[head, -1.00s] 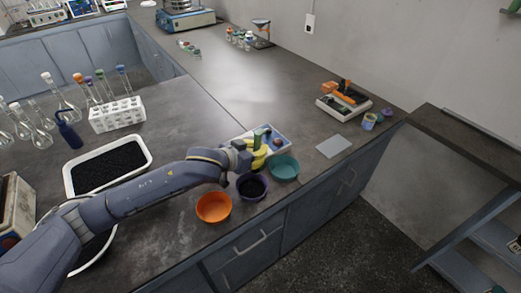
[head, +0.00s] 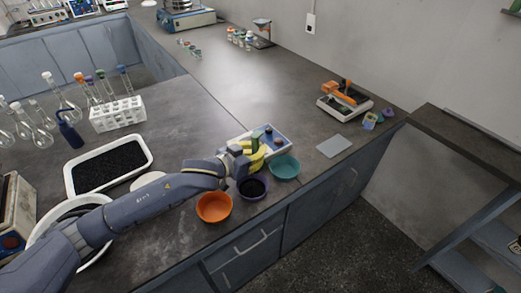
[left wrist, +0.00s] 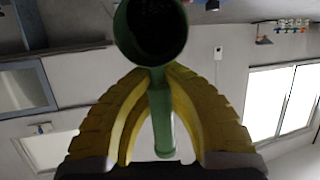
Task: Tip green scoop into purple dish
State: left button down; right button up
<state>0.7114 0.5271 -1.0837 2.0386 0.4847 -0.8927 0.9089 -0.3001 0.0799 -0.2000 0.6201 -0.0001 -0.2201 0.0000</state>
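My left gripper (head: 258,160) has yellow fingers and is shut on the handle of the green scoop (head: 256,139). It is just behind the purple dish (head: 253,195), close to its far rim. The dish stands on the counter and has dark material in it. In the left wrist view, the scoop's handle (left wrist: 161,120) passes between the yellow fingers (left wrist: 160,100), and its round cup is at the top with its mouth towards the camera. The inside of the cup is dark; I cannot tell whether material is in it. My right gripper is not in view.
An orange bowl (head: 213,208) stands left of the dish and a teal bowl (head: 285,170) right of it, both close. A blue-and-white tray (head: 282,132) lies behind. A white tray of black grains (head: 150,146) is at left. The counter's front edge is near the bowls.

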pick_arm(q)
jog(key=shift+r, duration=0.1)
jog(key=shift+w+d+f+g+y, duration=0.25)
jog(key=shift+w+d+g+y, duration=0.2)
jog(key=shift+g+y, duration=0.3)
jog(key=shift+w+d+f+g+y, duration=0.2)
jog(key=shift+w+d+g+y, duration=0.15)
jog(key=shift+w+g+y, duration=0.25)
jog(key=shift+s, duration=0.1)
jog(key=shift+w+d+f+g+y, duration=0.3)
jog(key=shift+w+d+g+y, duration=0.1)
jog(key=shift+g+y, duration=0.5)
jog(key=shift+w+d+f+g+y, duration=0.35)
jog(key=shift+g+y, duration=0.3)
jog(key=shift+g, duration=0.3)
jog(key=shift+a, duration=0.1)
